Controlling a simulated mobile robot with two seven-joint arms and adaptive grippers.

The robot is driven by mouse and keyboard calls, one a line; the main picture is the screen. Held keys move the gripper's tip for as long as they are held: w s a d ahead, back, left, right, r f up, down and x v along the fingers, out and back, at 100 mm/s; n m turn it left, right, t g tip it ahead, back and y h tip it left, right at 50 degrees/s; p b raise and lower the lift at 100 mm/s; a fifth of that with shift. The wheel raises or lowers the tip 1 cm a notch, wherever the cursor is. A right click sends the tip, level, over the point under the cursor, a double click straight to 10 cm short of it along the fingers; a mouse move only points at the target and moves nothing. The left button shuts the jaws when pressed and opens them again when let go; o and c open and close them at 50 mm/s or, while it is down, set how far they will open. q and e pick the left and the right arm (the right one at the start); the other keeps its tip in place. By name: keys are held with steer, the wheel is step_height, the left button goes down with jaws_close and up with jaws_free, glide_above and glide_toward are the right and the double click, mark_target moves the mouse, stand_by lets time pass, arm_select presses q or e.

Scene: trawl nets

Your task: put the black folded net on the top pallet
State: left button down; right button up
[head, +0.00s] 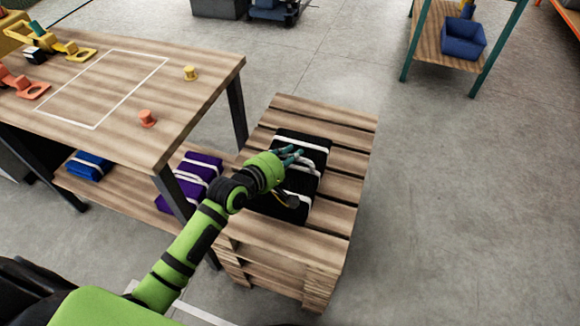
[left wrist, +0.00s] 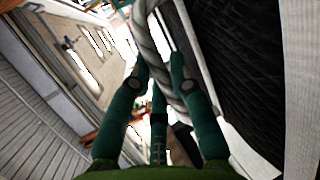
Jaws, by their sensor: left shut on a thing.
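The black folded net (head: 303,182) with white bands shows over the slats of the top pallet (head: 352,135); I cannot tell whether it rests fully on them. My left gripper (head: 291,156) is over its left side, and its arm hides part of the net. In the left wrist view the teal fingers (left wrist: 160,85) close around a pale twisted rope (left wrist: 150,35), with the dark net (left wrist: 245,60) close on the right. My right gripper is not in view.
A wooden table (head: 205,82) stands left of the pallet stack, with an orange spool (head: 148,118) and a yellow spool (head: 190,73). Its lower shelf holds a purple folded net (head: 190,185) and a blue one (head: 90,165). The floor at right is clear; a blue bin (head: 463,42) is beyond.

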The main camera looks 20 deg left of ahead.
mark_target(290, 166)
arm_select(q)
steer(key=shift+w, duration=0.25)
step_height(290, 166, down, 3)
steer(key=shift+a+f+b, duration=0.1)
steer(key=shift+b, duration=0.4)
steer(key=shift+f, duration=0.2)
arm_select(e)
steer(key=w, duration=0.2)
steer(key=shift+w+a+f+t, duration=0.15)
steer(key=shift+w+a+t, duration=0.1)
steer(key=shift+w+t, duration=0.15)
arm_select(q)
steer(key=shift+f, duration=0.15)
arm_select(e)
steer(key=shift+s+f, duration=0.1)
arm_select(q)
steer(key=c, duration=1.1)
jaws_free()
steer(key=shift+s+f, duration=0.2)
steer(key=shift+c, duration=0.2)
steer(key=shift+r, duration=0.1)
